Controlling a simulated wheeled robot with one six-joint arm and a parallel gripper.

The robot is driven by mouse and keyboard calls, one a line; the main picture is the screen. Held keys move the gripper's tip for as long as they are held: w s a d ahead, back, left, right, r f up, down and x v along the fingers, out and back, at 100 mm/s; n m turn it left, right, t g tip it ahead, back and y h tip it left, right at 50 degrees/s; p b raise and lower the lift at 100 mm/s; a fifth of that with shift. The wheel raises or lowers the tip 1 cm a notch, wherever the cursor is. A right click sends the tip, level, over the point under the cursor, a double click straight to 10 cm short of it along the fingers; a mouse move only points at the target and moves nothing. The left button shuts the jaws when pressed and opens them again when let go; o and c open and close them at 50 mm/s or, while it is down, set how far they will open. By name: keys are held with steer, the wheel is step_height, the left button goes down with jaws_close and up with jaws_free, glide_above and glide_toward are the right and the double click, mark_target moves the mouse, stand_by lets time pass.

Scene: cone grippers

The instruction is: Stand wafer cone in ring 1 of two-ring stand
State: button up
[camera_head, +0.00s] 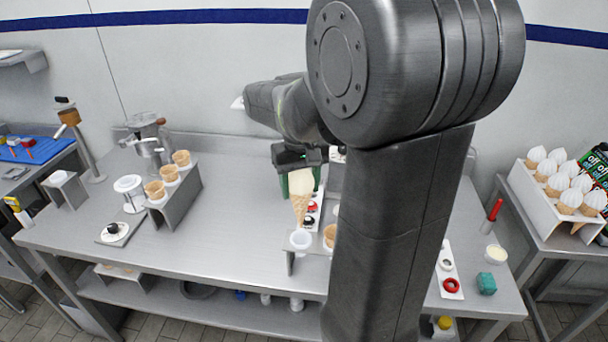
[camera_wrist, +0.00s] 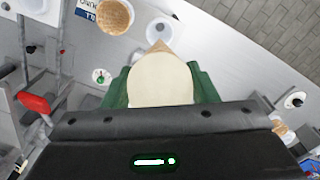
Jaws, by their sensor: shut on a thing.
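The wafer cone (camera_head: 300,205) hangs point down in my gripper (camera_head: 300,168), with a pale upper part and a brown waffle tip. In the wrist view its round pale top (camera_wrist: 160,82) sits between the green fingers, which are shut on it. The two-ring stand (camera_head: 289,264) is on the table below. Its white left ring (camera_head: 301,240) looks empty, and the cone's tip appears just above it; the exact height gap is unclear. The other ring holds a waffle cone (camera_head: 329,236), partly hidden by my arm; it also shows in the wrist view (camera_wrist: 115,15).
A three-cone rack (camera_head: 180,195) stands at left, beside a white-topped stand (camera_head: 129,190) and a metal machine (camera_head: 148,140). Red and black rings on a white strip (camera_head: 311,207) lie behind the two-ring stand. My arm hides the table's right middle.

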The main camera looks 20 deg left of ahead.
stand_by(0.3)
steer(key=b, duration=0.2)
glide_above(301, 226)
steer(key=shift+w+f, duration=0.15)
steer(key=shift+f, duration=2.15)
steer(key=shift+f+b, duration=3.1)
steer(key=shift+f, duration=1.4)
steer(key=o, duration=0.8)
steer(key=shift+c, duration=0.2)
steer(key=shift+r, duration=0.1)
step_height(301, 226, up, 14)
steer(key=shift+f, duration=0.1)
